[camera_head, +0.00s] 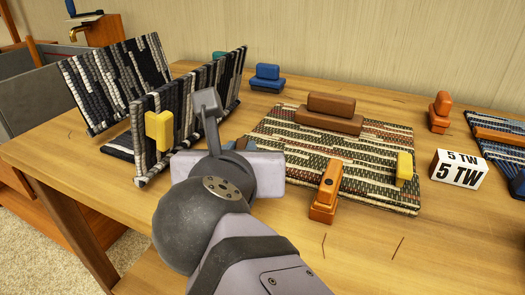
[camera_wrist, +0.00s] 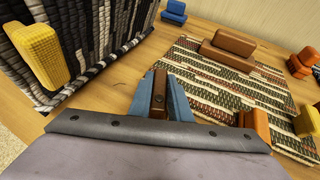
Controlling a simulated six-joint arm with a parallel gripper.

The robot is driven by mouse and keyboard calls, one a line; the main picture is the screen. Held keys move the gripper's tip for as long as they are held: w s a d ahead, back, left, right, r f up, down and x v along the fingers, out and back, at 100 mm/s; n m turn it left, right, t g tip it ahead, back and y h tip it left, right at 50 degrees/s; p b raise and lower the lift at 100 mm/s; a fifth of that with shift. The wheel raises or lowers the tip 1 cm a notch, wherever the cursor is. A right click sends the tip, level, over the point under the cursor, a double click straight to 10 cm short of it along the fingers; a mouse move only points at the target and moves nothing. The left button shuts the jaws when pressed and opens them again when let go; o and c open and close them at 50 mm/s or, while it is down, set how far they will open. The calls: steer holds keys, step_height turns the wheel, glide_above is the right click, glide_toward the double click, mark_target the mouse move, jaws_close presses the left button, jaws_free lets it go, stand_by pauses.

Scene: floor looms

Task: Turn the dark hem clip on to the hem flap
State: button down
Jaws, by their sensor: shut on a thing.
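My gripper (camera_wrist: 160,97) is shut, its blue fingers on either side of a small dark brown piece (camera_wrist: 159,94) that looks like the dark hem clip. Its lower part is hidden. In the camera_head view my wrist hides most of the gripper (camera_head: 240,144), which is between the dark striped rug (camera_head: 203,88) and the red-green striped rug (camera_head: 290,133). The dark rug has upright, folded-up panels at the left; I cannot tell which part is the hem flap.
A brown handled block (camera_head: 330,112) lies on the red-green rug. An orange block (camera_head: 327,190) stands at its near edge and a yellow clip (camera_head: 404,168) at its right. A blue block (camera_head: 267,76), another orange block (camera_head: 440,112) and a "5 TW" sign (camera_head: 459,170) stand around.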

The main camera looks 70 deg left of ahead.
steer(key=shift+m+t+h, duration=0.3)
steer(key=shift+m+t, duration=0.3)
steer(key=shift+w+d+t, duration=0.1)
steer(key=shift+t, duration=0.2)
steer(key=c, duration=1.6)
jaws_free()
steer(key=shift+c, duration=0.2)
steer(key=shift+r+p, duration=3)
steer(key=shift+r, duration=2)
